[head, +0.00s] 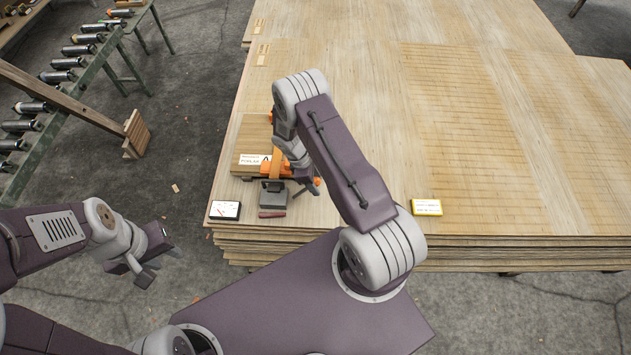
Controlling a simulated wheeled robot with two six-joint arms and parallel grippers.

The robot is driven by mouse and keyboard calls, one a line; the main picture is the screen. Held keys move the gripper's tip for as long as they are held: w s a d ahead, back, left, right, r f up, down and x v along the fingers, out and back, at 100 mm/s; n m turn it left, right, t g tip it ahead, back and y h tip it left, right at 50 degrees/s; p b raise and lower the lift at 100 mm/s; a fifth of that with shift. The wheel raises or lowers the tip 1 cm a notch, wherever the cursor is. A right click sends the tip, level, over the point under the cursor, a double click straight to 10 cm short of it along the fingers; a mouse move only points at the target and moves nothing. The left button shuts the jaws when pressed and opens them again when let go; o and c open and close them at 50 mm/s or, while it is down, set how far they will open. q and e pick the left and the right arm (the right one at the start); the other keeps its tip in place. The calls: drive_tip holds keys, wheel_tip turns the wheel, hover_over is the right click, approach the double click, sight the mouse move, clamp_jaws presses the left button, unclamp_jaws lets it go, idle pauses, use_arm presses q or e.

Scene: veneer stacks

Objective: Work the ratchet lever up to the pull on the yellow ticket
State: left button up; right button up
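The yellow ticket (427,207) lies flat near the front edge of the veneer stack, right of my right arm; its print is too small to read. A ratchet-like device with a dark grey and reddish body (272,200) sits near the front left corner, beside an orange strap or bar (277,162). Which part is the lever is hard to tell. My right gripper (306,183) is down just right of this device, partly hidden by its own wrist; contact cannot be made out. My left gripper (160,265) is off the stack at the left, open and empty.
The stack's top (400,120) is broad and mostly clear. A roller conveyor (75,90) runs along the far left.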

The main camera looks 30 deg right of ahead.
drive_tip(key=p+v, duration=0.4)
drive_tip(key=v, duration=0.3)
drive_tip(key=shift+r+p, duration=0.1)
drive_tip(key=shift+p, duration=0.3)
drive_tip(key=w+a+r+m+t+b, duration=0.1)
drive_tip(key=w+r+m+t+b, duration=0.2)
drive_tip(key=r, duration=1)
drive_tip(key=s+a+r+m+y+b, duration=0.1)
drive_tip(key=s+m, duration=0.3)
drive_tip(key=s, duration=0.4)
drive_tip(key=s+a+r+m+y+b, duration=0.1)
drive_tip(key=s+a+m, duration=0.3)
drive_tip(key=s, duration=0.4)
drive_tip(key=shift+a+r+m+y, duration=0.3)
drive_tip(key=shift+r+m+y, duration=0.2)
drive_tip(key=shift+r+y, duration=0.1)
